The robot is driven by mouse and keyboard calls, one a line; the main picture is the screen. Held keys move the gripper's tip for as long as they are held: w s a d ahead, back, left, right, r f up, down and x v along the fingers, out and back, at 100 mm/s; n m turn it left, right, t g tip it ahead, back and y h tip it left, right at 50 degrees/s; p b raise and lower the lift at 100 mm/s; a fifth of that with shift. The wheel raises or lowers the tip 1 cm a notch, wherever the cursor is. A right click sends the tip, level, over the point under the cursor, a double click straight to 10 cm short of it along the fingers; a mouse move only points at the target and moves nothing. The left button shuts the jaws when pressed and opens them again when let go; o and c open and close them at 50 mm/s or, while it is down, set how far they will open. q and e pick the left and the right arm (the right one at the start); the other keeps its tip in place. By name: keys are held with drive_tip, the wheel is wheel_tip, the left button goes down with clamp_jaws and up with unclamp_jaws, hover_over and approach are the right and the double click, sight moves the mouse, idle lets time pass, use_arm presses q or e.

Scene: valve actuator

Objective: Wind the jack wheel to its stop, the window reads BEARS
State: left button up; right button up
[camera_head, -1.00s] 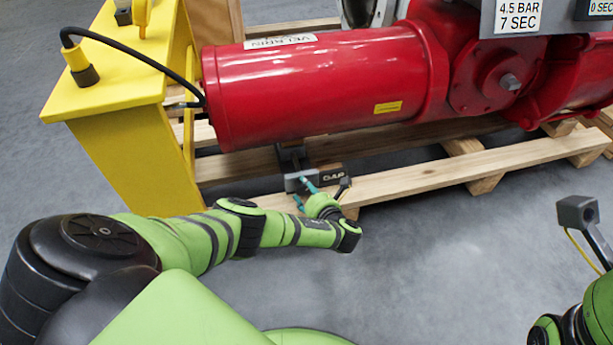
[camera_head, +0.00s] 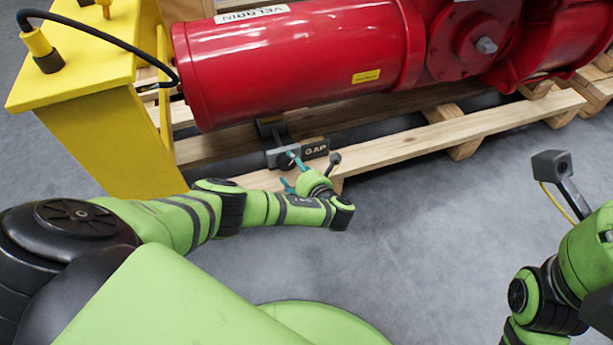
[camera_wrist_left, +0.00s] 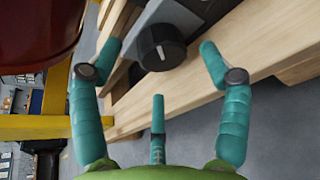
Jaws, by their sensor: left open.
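The jack (camera_head: 280,158) is a small dark grey unit under the red cylinder, at the front of the pallet. Its window (camera_head: 315,149) reads GAP. In the left wrist view the open fingers (camera_wrist_left: 159,52) stand on either side of the knob, with a third finger below. They look apart from it. My right gripper is out of view.
The red actuator cylinder (camera_head: 290,60) lies just above the jack. A wooden pallet (camera_head: 400,145) runs beneath it. A yellow stand (camera_head: 110,140) with a black cable is at the left. My right arm is at the right edge. Grey floor in front is clear.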

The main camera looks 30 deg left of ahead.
use_arm(q)
drive_tip(key=v, duration=0.8)
drive_tip(key=shift+s+d+r, duration=0.2)
drive_tip(key=shift+d, duration=0.15)
